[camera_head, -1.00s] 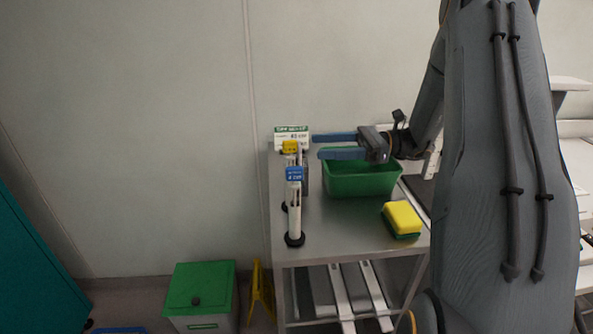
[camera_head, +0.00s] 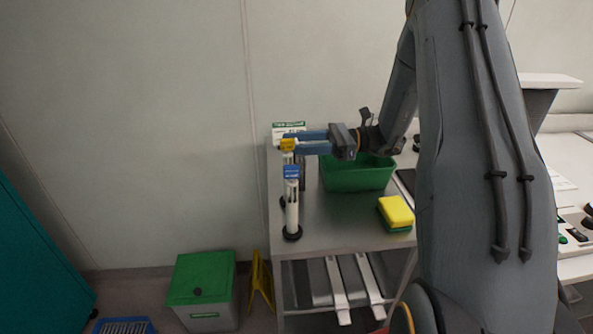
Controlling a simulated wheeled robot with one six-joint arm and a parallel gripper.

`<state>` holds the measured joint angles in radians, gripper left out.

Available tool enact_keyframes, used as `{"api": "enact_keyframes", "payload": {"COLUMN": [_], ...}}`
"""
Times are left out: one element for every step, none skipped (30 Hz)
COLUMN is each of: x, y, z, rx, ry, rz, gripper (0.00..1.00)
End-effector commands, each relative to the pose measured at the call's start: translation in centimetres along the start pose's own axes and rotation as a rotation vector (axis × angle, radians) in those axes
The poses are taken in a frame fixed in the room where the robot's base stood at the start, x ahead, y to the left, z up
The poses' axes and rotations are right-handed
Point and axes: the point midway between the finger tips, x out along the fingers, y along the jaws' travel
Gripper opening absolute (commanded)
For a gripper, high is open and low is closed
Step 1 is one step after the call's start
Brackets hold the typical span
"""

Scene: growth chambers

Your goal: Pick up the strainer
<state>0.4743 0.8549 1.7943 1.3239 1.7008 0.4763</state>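I cannot make out anything that is clearly a strainer. Two slim upright pieces stand at the left side of a metal trolley (camera_head: 340,228): a front one (camera_head: 292,205) with a blue top, white shaft and round black base, and one behind with a yellow top (camera_head: 289,145). My gripper (camera_head: 292,142) reaches in from the right with its blue fingers apart, pointing left. Its fingertips are at the yellow top in the picture. I cannot tell whether they touch it. The fingers partly cover what is behind.
A green tub (camera_head: 357,176) and a yellow-and-green sponge (camera_head: 396,212) are on the trolley. A white-and-green box (camera_head: 289,129) stands at its back left. On the floor are a green-lidded bin (camera_head: 203,278), a yellow stand (camera_head: 261,282) and a blue crate (camera_head: 124,327).

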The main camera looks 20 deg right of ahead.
Motion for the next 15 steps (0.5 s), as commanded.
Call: {"api": "enact_keyframes", "payload": {"x": [-0.01, -0.01, -0.01, -0.01, -0.01, -0.01, -0.02, -0.02, -0.02, -0.02, -0.02, -0.02, -0.02, -0.02, -0.02], "y": [0.0, 0.0, 0.0, 0.0, 0.0, 0.0, 0.0, 0.0, 0.0, 0.0, 0.0, 0.0, 0.0, 0.0, -0.01], "z": [0.0, 0.01, 0.01, 0.01, 0.01, 0.01, 0.02, 0.02, 0.02, 0.03, 0.03, 0.03, 0.06, 0.09, 0.18], "rx": [0.0, 0.0, 0.0, 0.0, 0.0, 0.0, 0.0, 0.0, 0.0, 0.0, 0.0, 0.0, 0.0, -0.001, -0.001], "ry": [0.0, 0.0, 0.0, 0.0, 0.0, 0.0, 0.0, 0.0, 0.0, 0.0, 0.0, 0.0, 0.0, 0.0, 0.0], "rz": [0.0, 0.0, 0.0, 0.0, 0.0, 0.0, 0.0, 0.0, 0.0, 0.0, 0.0, 0.0, 0.0, 0.0, 0.0], "gripper": [0.33, 0.28, 0.21, 0.16, 0.11, 0.05, 0.03, 0.0, 0.0, 0.0, 0.0, 0.0, 0.0, 0.0, 0.0]}}
